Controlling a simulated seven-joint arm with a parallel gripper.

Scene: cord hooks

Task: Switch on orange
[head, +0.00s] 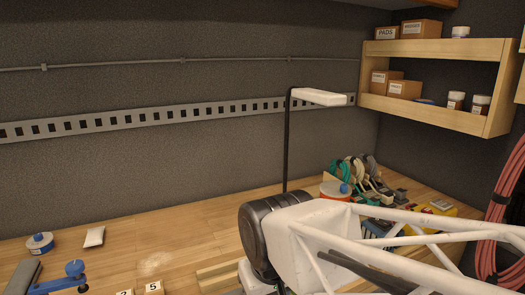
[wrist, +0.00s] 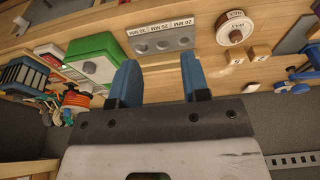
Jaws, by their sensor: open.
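My gripper (wrist: 160,82) shows in the wrist view as two blue fingers standing apart, with nothing between them. In the head view my arm hides the gripper. An orange item (wrist: 76,101) lies among cords at the left of the wrist view, apart from my fingers; it is too small to tell its exact form. I cannot tell whether these are the same thing. No switch is clearly readable.
A green and white box (wrist: 92,58) and a grey block with three holes (wrist: 162,41) lie near my fingers. A black lamp post (head: 287,140) rises from the bench. A wooden shelf (head: 430,48) and salmon hose (head: 502,215) are at right. The bench's left middle is mostly clear.

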